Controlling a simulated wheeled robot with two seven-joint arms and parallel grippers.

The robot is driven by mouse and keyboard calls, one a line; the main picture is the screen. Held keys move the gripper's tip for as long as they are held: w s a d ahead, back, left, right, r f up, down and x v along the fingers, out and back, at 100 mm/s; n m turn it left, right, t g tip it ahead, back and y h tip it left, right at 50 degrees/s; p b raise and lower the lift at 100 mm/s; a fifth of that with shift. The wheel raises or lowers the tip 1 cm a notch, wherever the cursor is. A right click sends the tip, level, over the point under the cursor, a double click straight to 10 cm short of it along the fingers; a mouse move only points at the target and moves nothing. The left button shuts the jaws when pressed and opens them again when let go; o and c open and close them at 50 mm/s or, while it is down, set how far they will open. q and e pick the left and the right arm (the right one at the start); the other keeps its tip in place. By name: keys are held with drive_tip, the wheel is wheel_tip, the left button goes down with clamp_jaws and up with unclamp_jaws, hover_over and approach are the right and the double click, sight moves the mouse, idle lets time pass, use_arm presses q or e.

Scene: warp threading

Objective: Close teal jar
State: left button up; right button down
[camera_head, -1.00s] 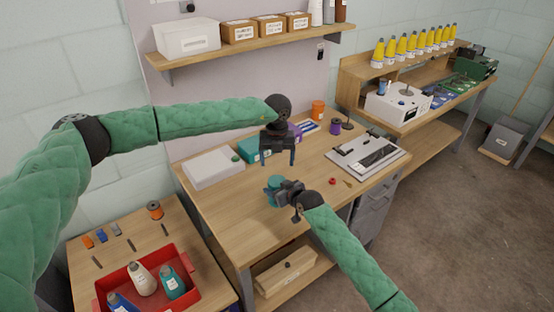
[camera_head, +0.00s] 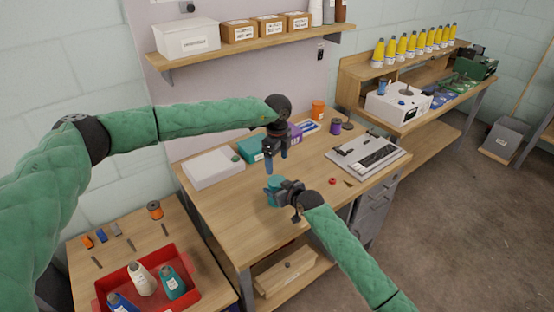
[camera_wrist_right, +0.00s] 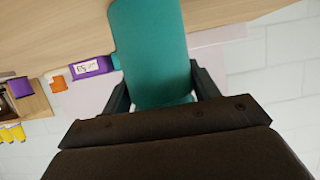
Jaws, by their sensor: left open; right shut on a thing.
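The teal jar (camera_head: 273,184) stands at the front middle of the wooden workbench. My right gripper (camera_head: 281,192) is shut on its side. In the right wrist view the teal jar (camera_wrist_right: 150,50) fills the space between the two dark fingers. My left gripper (camera_head: 276,168) is open and points down just above and behind the jar, apart from it. I cannot tell from these views whether a lid is on the jar. A small green round thing (camera_head: 237,158) lies by the white box; I cannot tell whether it is a lid.
The white box (camera_head: 211,168), a teal box (camera_head: 252,149) and a purple box (camera_head: 295,133) are at the back of the bench. A grey flat device (camera_head: 368,155) lies at right. A small red item (camera_head: 332,181) lies right of the jar. The bench's front left is clear.

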sight(277, 180)
use_arm(q)
drive_tip(key=shift+f, duration=0.1)
drive_tip(key=shift+f, duration=3.9)
drive_tip(key=c, duration=1)
drive_tip(key=m, duration=1.3)
drive_tip(key=shift+w, duration=0.1)
drive_tip(key=o, duration=1.1)
